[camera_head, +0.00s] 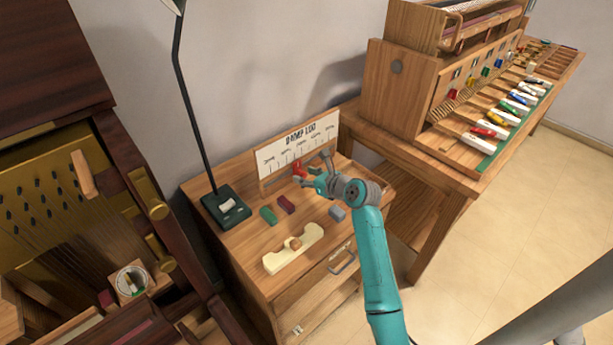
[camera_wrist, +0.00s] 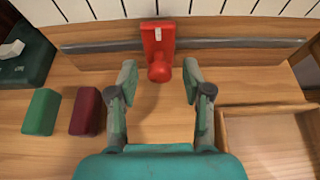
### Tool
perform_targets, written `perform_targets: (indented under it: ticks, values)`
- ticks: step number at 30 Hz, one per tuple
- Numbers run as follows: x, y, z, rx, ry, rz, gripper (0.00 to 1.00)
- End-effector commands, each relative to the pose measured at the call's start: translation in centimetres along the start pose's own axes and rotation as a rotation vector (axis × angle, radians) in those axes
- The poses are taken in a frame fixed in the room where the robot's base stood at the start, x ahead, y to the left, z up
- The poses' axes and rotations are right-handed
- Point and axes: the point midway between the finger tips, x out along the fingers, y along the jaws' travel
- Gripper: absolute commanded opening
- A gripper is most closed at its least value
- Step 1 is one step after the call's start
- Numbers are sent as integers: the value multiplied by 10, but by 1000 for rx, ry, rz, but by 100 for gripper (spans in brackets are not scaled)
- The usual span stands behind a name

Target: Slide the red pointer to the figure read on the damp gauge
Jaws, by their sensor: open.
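The red pointer (camera_wrist: 158,45) sits on a grey rail (camera_wrist: 100,46) below the white scale board, with its round knob toward me. In the head view the red pointer (camera_head: 299,168) shows at the foot of the board (camera_head: 297,148), which is headed "DAMP LOG"; its figures are too small to read. My gripper (camera_wrist: 158,78) is open, its two fingers on either side of the knob and apart from it. In the head view my gripper (camera_head: 318,167) is over the cabinet top just in front of the board. I cannot make out the damp gauge.
A green block (camera_wrist: 42,112) and a dark red block (camera_wrist: 87,111) lie left of my gripper. A lamp base (camera_head: 226,208) stands at the left, and a cream holder (camera_head: 293,249) lies in front. A wooden frame (camera_wrist: 265,108) is at right in the wrist view.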

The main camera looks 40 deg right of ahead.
Motion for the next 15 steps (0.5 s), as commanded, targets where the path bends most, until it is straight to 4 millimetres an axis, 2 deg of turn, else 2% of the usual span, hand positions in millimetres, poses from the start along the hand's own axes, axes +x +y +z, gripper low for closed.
perform_targets:
  ticks: [8, 9, 14, 15]
  values:
    - [2, 0, 0, 0, 0, 0, 50]
    - [2, 0, 0, 0, 0, 0, 45]
    - [2, 0, 0, 0, 1, 0, 5]
    - [2, 0, 0, 0, 1, 0, 0]
